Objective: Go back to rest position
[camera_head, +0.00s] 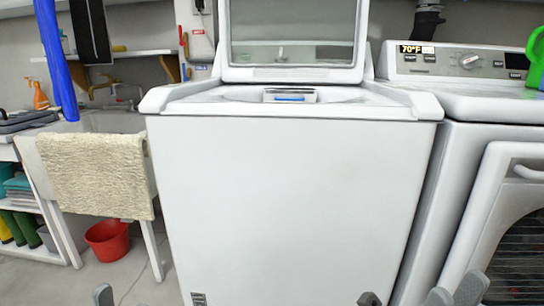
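The task names no object. My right gripper (406,298) shows at the bottom edge, right of centre, in front of the white top-loading washer (290,205). Its grey tips stand apart with a gap between them, and nothing shows held there. Most of that gripper is cut off by the frame. Of my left gripper (103,295) only a small grey tip shows at the bottom left, so its opening is hidden. The washer's lid (292,74) stands raised.
A white front-loading dryer (490,110) stands close on the right, a green object (536,62) on top. At left are a sink (108,121) with a beige towel (97,176), a red bucket (108,240), and a hanging blue object (56,60). Floor shows at lower left.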

